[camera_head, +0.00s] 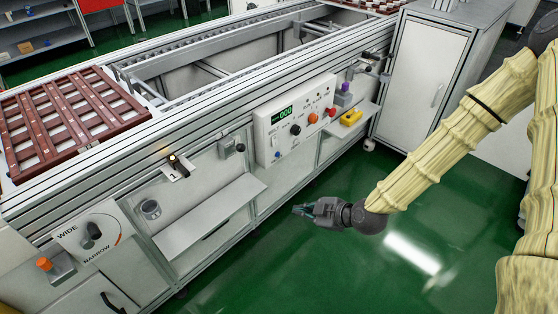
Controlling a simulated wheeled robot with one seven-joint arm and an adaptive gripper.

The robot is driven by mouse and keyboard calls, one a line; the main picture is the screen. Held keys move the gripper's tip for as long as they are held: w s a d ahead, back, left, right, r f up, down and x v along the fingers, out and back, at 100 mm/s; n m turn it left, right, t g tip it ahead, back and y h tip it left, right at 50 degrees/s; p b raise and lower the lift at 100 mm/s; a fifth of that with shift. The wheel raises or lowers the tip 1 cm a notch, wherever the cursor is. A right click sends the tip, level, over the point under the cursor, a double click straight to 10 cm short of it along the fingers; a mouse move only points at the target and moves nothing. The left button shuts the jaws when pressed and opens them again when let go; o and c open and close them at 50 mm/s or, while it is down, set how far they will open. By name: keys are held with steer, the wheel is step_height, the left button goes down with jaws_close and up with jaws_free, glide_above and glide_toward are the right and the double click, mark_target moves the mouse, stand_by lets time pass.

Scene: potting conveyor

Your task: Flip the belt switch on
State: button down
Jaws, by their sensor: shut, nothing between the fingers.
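A white control panel (296,118) is fixed to the front side of the conveyor frame. My gripper (299,209) is shut and empty, below and apart from the panel, pointing left over the green floor.
A metal shelf (210,216) juts out below the frame. A WIDE/NARROW selector (92,236) is at the lower left. A yellow object (351,117) lies on a ledge right of the panel. A white cabinet (431,75) stands at the right. The floor around my gripper is clear.

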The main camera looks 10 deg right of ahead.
steer(key=w+d+r+n+t+y+b, duration=0.3)
steer(key=w+r+n+b, duration=0.4)
steer(key=w+n+b, duration=0.3)
steer(key=shift+w+d+r+t+b, duration=0.15)
steer(key=shift+w+d+t+b, duration=0.25)
steer(key=shift+t+b, duration=0.8)
steer(key=shift+d, duration=0.1)
steer(key=b, duration=0.6)
glide_toward(271, 146)
steer(key=x, duration=0.4)
steer(key=shift+w+a, duration=0.2)
steer(key=shift+x, duration=0.8)
steer(key=shift+a, duration=0.1)
